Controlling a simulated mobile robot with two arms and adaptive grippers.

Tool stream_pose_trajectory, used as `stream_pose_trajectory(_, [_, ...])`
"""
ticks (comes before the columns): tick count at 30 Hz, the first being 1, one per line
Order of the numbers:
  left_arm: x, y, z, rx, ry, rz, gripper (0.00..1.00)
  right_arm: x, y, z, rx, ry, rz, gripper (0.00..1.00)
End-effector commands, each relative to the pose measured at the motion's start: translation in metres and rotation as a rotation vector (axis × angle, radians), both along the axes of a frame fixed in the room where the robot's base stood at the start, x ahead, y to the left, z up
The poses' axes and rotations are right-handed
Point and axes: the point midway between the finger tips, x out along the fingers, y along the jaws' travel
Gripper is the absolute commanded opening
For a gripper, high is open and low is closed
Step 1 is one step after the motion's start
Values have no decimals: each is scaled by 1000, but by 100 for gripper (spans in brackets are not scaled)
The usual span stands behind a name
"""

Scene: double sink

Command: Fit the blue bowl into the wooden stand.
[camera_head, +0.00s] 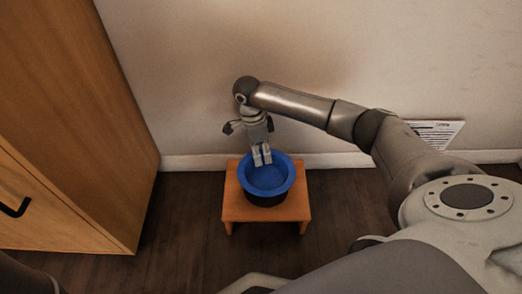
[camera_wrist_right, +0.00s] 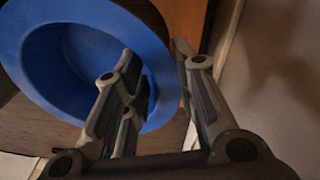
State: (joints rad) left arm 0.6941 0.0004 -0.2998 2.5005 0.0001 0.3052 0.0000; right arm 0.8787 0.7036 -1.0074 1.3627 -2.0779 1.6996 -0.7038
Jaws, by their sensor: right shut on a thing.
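The blue bowl (camera_head: 268,178) is upright over the top of the low wooden stand (camera_head: 233,207). A dark band shows below its near rim; I cannot tell whether the bowl is down in the stand or held just above it. My right gripper (camera_head: 262,157) reaches down from behind and is shut on the bowl's far rim. In the right wrist view the bowl (camera_wrist_right: 35,45) fills the upper left, with the right gripper's fingers (camera_wrist_right: 156,50) on either side of its rim. Part of the wooden stand (camera_wrist_right: 190,22) shows behind. My left gripper is not in view.
A wooden cabinet (camera_head: 75,110) with a black handle stands on the left. A pale wall (camera_head: 200,60) with a white baseboard runs behind the stand. A white vent (camera_head: 437,133) is on the wall at right. Dark floor (camera_head: 185,225) around the stand is clear.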

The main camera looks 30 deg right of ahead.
Motion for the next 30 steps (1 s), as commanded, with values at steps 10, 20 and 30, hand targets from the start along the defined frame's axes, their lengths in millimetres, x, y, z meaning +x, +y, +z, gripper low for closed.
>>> stream_pose_trajectory(10, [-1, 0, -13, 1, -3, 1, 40, 0, 0, -23, 0, 0, 0, 0])
stream_pose_trajectory(20, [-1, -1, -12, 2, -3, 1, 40, 0, 0, -22, 0, 0, 0, 0])
stream_pose_trajectory(30, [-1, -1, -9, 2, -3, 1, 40, 0, 0, -21, 1, 2, -1, 0])
